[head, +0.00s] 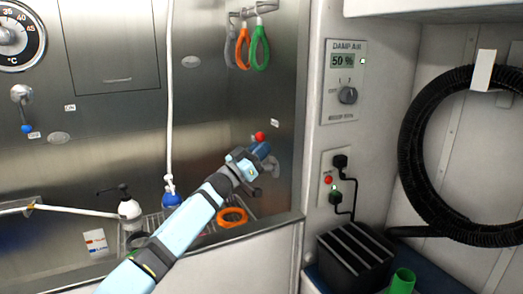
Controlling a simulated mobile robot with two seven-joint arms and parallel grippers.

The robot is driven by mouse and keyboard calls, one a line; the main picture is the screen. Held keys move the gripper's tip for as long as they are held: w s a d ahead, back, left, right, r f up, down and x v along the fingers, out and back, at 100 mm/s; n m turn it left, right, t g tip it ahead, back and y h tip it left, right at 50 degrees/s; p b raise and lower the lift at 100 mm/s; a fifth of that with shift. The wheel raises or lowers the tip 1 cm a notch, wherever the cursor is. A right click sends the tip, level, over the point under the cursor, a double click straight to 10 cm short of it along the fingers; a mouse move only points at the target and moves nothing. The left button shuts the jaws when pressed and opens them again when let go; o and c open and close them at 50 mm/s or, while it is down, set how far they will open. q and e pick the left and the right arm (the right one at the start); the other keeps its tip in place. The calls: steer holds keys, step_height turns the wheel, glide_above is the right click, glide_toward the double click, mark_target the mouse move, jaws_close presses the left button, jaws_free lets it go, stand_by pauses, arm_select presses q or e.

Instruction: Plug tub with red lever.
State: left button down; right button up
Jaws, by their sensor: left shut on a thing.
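The red lever (260,136), with a round red knob, is on the tub's steel right-hand wall. My left arm reaches in from the lower left, and my left gripper (262,158) is at this lever, shut on it just below the knob. The gripper hides most of the lever's shaft and its mount. The steel tub (283,219) shows its front rim, and my arm covers part of its inside. The drain and plug cannot be made out. My right gripper is not in view.
A blue-knobbed lever (26,128) is on the back wall. A white hose (169,90) hangs to a blue nozzle. A pump bottle (129,208) and an orange ring (232,217) are in the tub. Sockets with plugs (338,176) and a black box (354,256) are at right.

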arm_select(q)
steer(key=shift+a+r, duration=0.15)
steer(key=c, duration=1.4)
jaws_free()
steer(key=shift+o, duration=1.3)
steer(key=shift+a, duration=0.15)
steer(key=shift+s, duration=0.15)
